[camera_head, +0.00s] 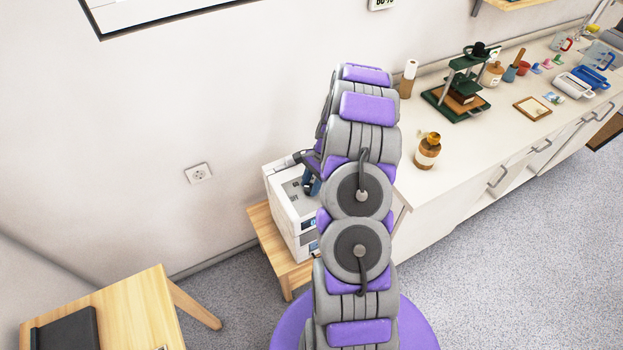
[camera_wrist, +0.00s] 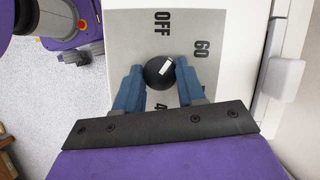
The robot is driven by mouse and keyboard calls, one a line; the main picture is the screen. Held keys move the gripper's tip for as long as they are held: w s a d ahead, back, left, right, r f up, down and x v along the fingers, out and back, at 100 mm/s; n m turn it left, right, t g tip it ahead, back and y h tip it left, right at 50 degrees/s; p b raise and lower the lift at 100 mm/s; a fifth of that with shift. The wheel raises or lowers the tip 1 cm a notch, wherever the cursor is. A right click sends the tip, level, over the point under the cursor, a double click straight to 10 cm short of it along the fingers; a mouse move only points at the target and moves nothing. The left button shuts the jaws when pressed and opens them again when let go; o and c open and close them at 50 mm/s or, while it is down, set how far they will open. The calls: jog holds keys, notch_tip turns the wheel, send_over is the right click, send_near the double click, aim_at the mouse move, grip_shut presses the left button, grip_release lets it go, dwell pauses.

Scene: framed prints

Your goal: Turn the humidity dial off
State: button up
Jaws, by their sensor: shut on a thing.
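The humidity dial (camera_wrist: 157,77) is a round black knob with a white mark, on a grey face printed with OFF, 60 and a partly hidden number. The white mark points up and right, between OFF and 60. My gripper (camera_wrist: 159,68) has its two blue fingers on either side of the knob, shut on it. In the head view, the white device (camera_head: 280,192) with the grey panel stands on a small wooden stand, and my gripper (camera_head: 311,184) is at its top. My arm hides part of the device, and the dial is too small to read there.
A white counter (camera_head: 450,150) to the right holds a brown bottle (camera_head: 427,152), a green press (camera_head: 458,88) and several small items. A wooden table (camera_head: 125,310) stands at lower left. A wall with a socket (camera_head: 199,174) is behind the device.

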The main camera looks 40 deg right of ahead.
jog(key=n, duration=0.1)
jog(key=n+g+p, duration=0.1)
jog(key=shift+w+r+n+p, duration=0.2)
jog(key=shift+n+p, duration=0.1)
jog(key=shift+n, duration=0.1)
jog(key=shift+w+f+n+g+h+p, duration=0.15)
jog(key=shift+n+g+p, duration=0.25)
jog(key=shift+n, duration=0.6)
jog(key=shift+s+r+n+g+h+p, duration=0.1)
jog(key=shift+n+g+h+p, duration=0.25)
jog(key=shift+n, duration=0.65)
jog(key=o, duration=1)
jog(key=shift+f, duration=0.1)
jog(key=shift+o, duration=0.2)
jog(key=p+v, duration=0.2)
jog(key=v, duration=1.5)
jog(key=shift+w+d, duration=0.2)
jog(key=shift+d, duration=0.1)
